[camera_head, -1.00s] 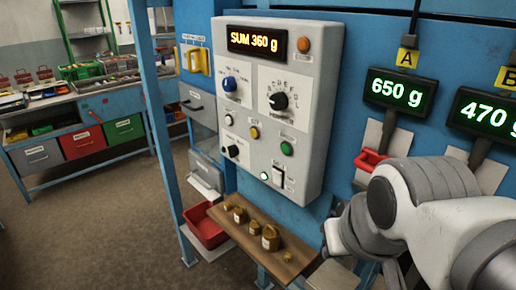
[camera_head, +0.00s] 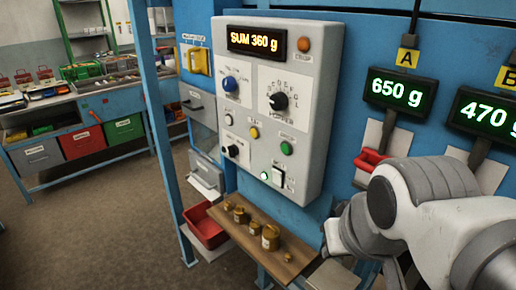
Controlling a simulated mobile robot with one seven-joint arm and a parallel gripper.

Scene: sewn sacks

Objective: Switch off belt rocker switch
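The label by the switch is too small to read, and I cannot tell for sure which way the rocker is tipped. My gripper (camera_head: 343,238) is at the end of my white and grey arm, right of and below the panel, apart from the switch. Its fingers are dark and partly hidden by my wrist, so their opening does not show.
The panel also carries a "SUM 360 g" display (camera_head: 257,41), a blue knob (camera_head: 230,84), a black dial (camera_head: 278,101) and a green button (camera_head: 286,148). Below is a wooden shelf (camera_head: 284,273) with brass weights. A red lever (camera_head: 371,160) stands right of the panel.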

